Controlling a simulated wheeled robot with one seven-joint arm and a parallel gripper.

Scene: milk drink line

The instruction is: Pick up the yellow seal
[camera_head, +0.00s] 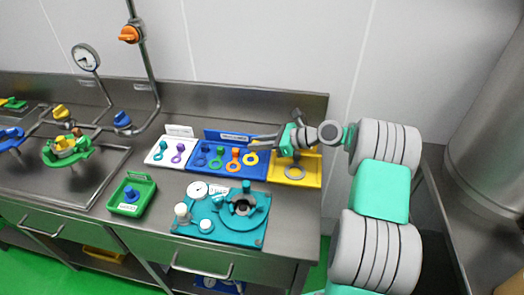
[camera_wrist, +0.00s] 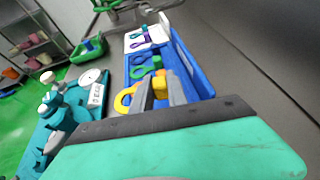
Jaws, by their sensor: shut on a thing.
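The yellow seal (camera_head: 251,158) is a flat ring with a handle block, at the right end of the row in the blue tray (camera_head: 262,173). In the wrist view its ring (camera_wrist: 123,101) shows left of my jaws, and a yellow-orange block (camera_wrist: 159,84) sits between them. My gripper (camera_head: 263,142) reaches in from the right, low over the tray's right part. It also shows in the wrist view (camera_wrist: 160,90), shut on the yellow seal by its block. The seal appears at tray level; whether it touches the tray floor cannot be told.
Orange (camera_head: 233,160), green and blue seals lie left in the same tray. A white tray (camera_head: 157,160) with smaller seals is further left. A yellow tray (camera_head: 310,176) with a grey ring stands right. A teal fixture (camera_head: 243,204) stands in front, a green bin (camera_head: 132,193) front left.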

